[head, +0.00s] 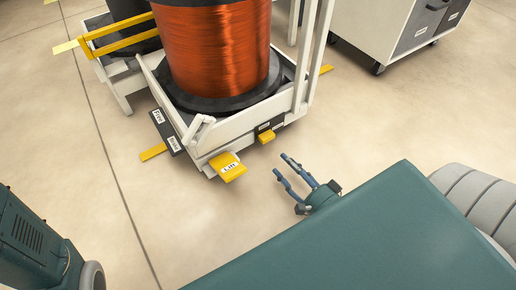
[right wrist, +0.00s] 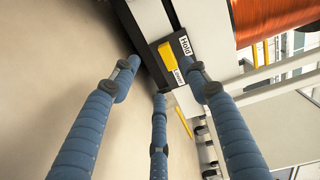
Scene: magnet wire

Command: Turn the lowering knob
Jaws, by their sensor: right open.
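The lowering knob (head: 266,137) is a small yellow piece on a black plate low on the front of the white spool stand (head: 213,137). In the right wrist view the yellow knob (right wrist: 168,54) sits on the dark plate between labels that seem to read "Hold" and "Lower". My right gripper (head: 280,164) is open and empty, just in front of and below the knob in the head view, apart from it. In the right wrist view its blue fingers (right wrist: 158,65) are spread, with the knob seen between the outer two. My left gripper is out of view.
A wide yellow pedal (head: 228,168) with a label juts out left of the knob. The stand holds a large copper wire spool (head: 218,45). A yellow foot (head: 153,152) sticks out left. A grey wheeled cabinet (head: 395,30) stands back right. The floor in front is clear.

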